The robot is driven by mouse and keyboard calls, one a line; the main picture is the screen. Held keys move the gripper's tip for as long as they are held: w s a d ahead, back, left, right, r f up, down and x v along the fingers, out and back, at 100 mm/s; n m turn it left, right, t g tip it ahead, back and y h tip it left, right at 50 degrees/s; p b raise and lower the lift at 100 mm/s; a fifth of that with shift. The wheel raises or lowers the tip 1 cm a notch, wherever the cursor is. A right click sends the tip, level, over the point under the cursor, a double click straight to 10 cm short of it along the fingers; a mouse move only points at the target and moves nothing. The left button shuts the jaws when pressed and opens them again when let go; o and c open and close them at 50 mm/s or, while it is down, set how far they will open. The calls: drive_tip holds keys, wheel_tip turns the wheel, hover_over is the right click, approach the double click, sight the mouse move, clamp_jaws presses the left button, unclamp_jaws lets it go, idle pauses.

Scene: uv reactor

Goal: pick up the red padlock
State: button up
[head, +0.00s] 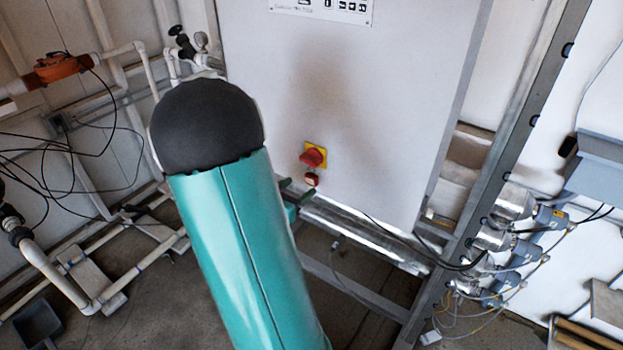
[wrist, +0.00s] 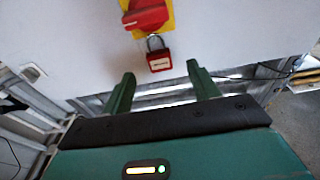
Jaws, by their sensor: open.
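The red padlock (wrist: 160,61) hangs by its shackle from the red rotary switch (wrist: 146,16) on a yellow plate, on the front of a pale cabinet. In the head view the padlock (head: 311,179) shows small, just under the switch (head: 313,156). My gripper (wrist: 160,80) is open, its two green fingers apart and empty. In the wrist view the padlock appears above and between the fingertips, not touched by them. In the head view my arm hides most of the gripper; only green finger parts show beside it, near the padlock.
The pale cabinet (head: 345,90) stands in a metal frame with a rail (head: 365,240) along its bottom. White pipes (head: 60,285) and loose black cables lie at the left. Metal fittings with cables (head: 510,240) stick out at the right. The cabinet front around the padlock is clear.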

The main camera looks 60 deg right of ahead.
sight(310, 178)
drive_tip(key=x, duration=0.5)
drive_tip(key=shift+d, duration=0.2)
drive_tip(key=shift+w, duration=0.1)
drive_tip(key=c, duration=1.1)
